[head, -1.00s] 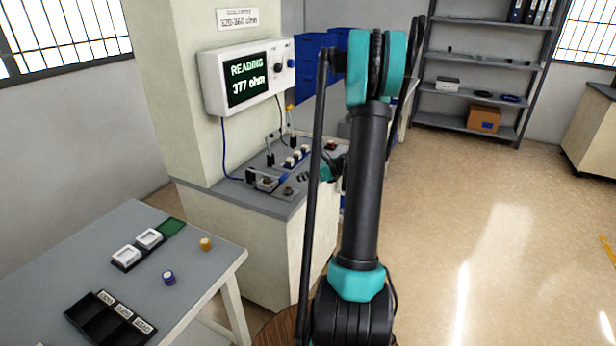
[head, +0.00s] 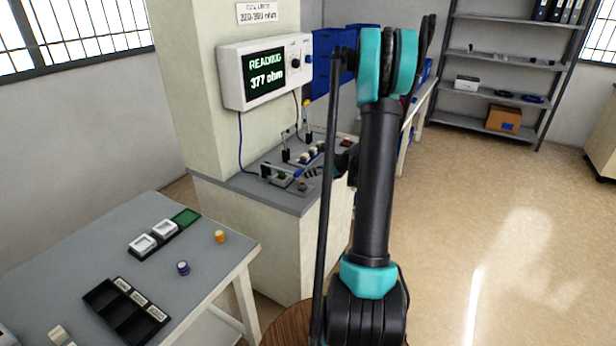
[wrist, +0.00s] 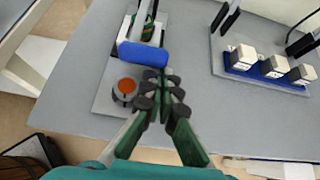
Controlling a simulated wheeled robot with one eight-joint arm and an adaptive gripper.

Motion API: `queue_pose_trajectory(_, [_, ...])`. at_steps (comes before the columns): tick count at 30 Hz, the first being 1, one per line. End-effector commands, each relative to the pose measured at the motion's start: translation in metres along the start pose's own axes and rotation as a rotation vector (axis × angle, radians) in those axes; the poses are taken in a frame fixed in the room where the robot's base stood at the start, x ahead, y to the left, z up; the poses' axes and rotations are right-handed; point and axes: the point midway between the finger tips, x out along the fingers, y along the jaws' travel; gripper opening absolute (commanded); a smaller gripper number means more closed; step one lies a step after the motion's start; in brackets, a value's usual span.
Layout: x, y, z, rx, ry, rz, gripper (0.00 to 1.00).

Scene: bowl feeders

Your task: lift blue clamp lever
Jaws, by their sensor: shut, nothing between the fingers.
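The blue clamp lever (wrist: 142,53) is a thick rounded bar, lying crosswise at the near end of a clamp fixture on a grey plate in the wrist view. In the head view it is a small blue spot (head: 299,173) on the bench. My gripper (wrist: 158,80) is shut and empty, its fingertips right at the lever's near edge, toward its right end. I cannot tell whether they touch it. A green striped part (wrist: 146,22) sits in the fixture behind the lever. In the head view my arm partly hides the gripper.
An orange-topped round knob (wrist: 126,86) stands left of my fingers. A blue holder (wrist: 238,69) with white-topped blocks is to the right. The meter (head: 266,73) reads 377 ohm. A side table (head: 75,252) holds trays and two small cylinders.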

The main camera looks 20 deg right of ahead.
Motion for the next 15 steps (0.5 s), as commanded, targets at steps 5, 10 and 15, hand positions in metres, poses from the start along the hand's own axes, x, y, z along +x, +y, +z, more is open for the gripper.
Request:
queue_pose_trajectory(5, [-0.008,0.001,0.015,-0.002,0.084,0.003,0.0])
queue_pose_trajectory(10, [-0.017,0.002,0.034,-0.003,0.206,0.004,0.0])
queue_pose_trajectory(15, [-0.025,0.002,0.059,-0.005,0.355,0.004,0.0])
